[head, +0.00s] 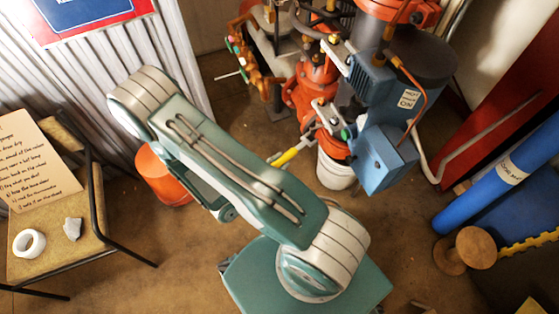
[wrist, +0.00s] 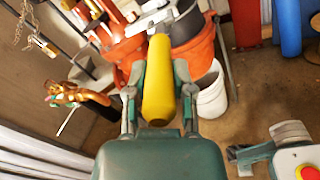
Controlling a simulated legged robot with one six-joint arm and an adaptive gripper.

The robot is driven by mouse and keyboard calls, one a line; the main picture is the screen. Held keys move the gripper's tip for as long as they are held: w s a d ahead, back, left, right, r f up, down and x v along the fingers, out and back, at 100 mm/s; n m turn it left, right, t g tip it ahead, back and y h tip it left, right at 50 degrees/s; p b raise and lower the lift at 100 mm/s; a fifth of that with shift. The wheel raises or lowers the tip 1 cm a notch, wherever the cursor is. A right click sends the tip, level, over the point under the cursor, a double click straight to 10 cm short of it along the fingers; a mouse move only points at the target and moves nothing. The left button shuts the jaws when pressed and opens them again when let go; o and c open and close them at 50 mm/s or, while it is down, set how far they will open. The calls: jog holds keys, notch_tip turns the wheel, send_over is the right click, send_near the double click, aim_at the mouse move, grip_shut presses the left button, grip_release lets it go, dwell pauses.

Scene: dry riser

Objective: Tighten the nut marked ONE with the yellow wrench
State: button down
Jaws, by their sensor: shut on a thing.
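The yellow wrench (wrist: 158,88) points away from me in the wrist view, its handle between the two fingers of my gripper (wrist: 157,80). My gripper is shut on the handle. The far end of the wrench reaches a silvery metal part by the orange pipework (wrist: 122,45); I cannot tell whether it sits on a nut. In the head view the yellow handle (head: 285,157) shows beside the lower orange fitting, and my arm hides most of my gripper. I cannot make out a nut marked ONE in either view.
A blue box (head: 383,160) and the orange riser (head: 312,85) stand close to the wrench. A white bucket (head: 335,171) is below. An orange bucket (head: 160,178) is behind my arm. A chair (head: 85,240) stands left, blue rolls (head: 505,175) right.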

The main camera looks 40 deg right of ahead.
aim_at(302, 138)
jog(key=shift+a, duration=0.25)
jog(key=shift+w+d, duration=0.15)
jog(key=shift+d, duration=1.55)
jog(key=shift+w+d, duration=0.15)
jog(key=shift+d, duration=1.5)
jog(key=shift+w+d, duration=0.15)
jog(key=shift+d, duration=1.55)
jog(key=shift+w+m+g, duration=0.9)
jog(key=shift+w+g, duration=0.05)
jog(key=shift+g, duration=0.45)
jog(key=w+a+m+g+y, duration=0.1)
jog(key=w+m+g+y, duration=0.2)
jog(key=w+m+g, duration=0.3)
jog(key=shift+w+a+g, duration=0.35)
jog(key=shift+w+g, duration=1.05)
jog(key=shift+w, duration=1.1)
